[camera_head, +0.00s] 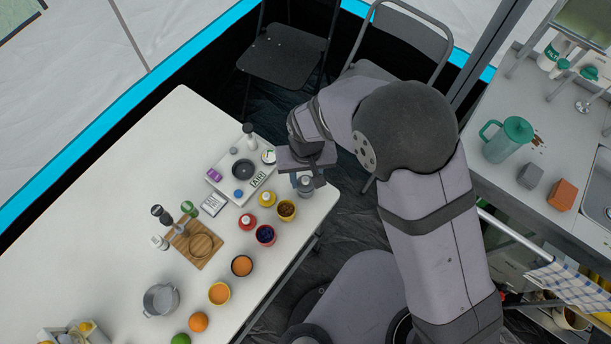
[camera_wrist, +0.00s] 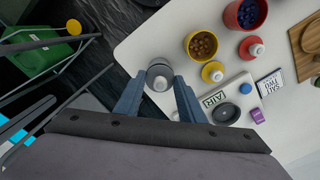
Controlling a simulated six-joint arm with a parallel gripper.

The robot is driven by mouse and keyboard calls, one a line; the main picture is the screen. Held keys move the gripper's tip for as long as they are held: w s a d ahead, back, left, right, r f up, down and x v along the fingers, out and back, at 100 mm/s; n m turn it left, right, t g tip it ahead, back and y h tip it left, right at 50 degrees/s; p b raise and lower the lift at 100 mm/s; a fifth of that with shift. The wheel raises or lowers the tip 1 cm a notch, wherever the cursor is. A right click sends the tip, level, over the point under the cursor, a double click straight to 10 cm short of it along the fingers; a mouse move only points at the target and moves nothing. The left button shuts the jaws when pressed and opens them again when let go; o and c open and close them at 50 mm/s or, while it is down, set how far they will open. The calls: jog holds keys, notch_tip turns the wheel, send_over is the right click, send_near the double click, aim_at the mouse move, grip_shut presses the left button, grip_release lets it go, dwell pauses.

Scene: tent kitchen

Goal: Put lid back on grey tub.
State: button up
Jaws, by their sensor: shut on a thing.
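The grey tub (camera_head: 305,186) stands near the right-hand edge of the white table, partly hidden under my gripper. My gripper (camera_head: 304,168) is over it, fingers pointing down. In the wrist view, my gripper (camera_wrist: 160,82) is shut on the grey lid (camera_wrist: 160,84), which has a pale knob facing the camera. The grey tub (camera_wrist: 159,65) shows just behind the lid in that view. The lid overlaps the tub's opening; I cannot tell whether it touches the rim or is slightly above it.
A yellow tub (camera_head: 286,209) and yellow lid (camera_head: 267,199) stand close by, with a red lid (camera_head: 247,221) and red tub (camera_head: 265,235) beyond. A white tray (camera_head: 225,186) with a dark dish lies to the left. The table's edge is close on the right.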

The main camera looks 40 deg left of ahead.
jog(key=o, duration=1.6)
jog(key=shift+c, duration=0.2)
jog(key=shift+r, duration=0.15)
jog(key=shift+r+p, duration=2.85)
jog(key=shift+r, duration=0.55)
jog(key=shift+c, duration=0.5)
grip_shut()
jog(key=shift+f, duration=0.25)
